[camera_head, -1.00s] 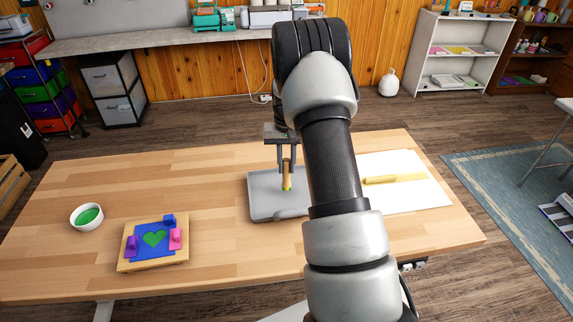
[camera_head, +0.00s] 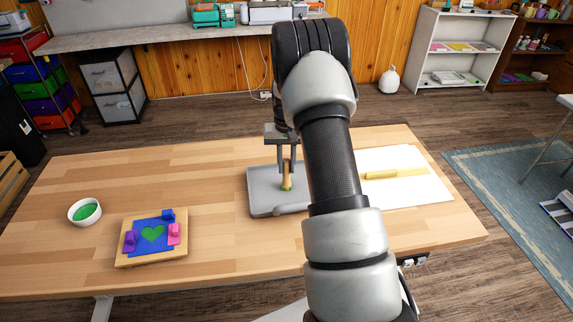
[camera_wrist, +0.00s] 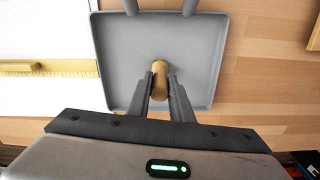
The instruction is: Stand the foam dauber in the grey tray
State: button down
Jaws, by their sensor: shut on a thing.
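The foam dauber (camera_head: 288,176) has a wooden handle and a green-stained lower end. It stands upright, or nearly so, over the floor of the grey tray (camera_head: 262,204). I cannot tell whether its foam end touches the tray. My gripper (camera_head: 287,166) points down and is shut on the handle. In the wrist view the handle's round top (camera_wrist: 159,67) shows between my two fingers (camera_wrist: 160,84), with the grey tray (camera_wrist: 120,38) around it. My arm hides the tray's right side in the head view.
Left on the table are a white bowl of green paint (camera_head: 85,211) and a wooden board (camera_head: 152,258) with a blue sheet, a green heart and small blocks. Right of my arm lies a white sheet (camera_head: 420,195) with a yellow ruler (camera_head: 395,173). The table's left middle is clear.

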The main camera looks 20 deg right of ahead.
jog(key=shift+f, duration=0.15)
jog(key=shift+c, duration=1.5)
grip_release()
jog(key=shift+r, duration=0.2)
jog(key=shift+r+p, duration=2.4)
jog(key=shift+r, duration=1.95)
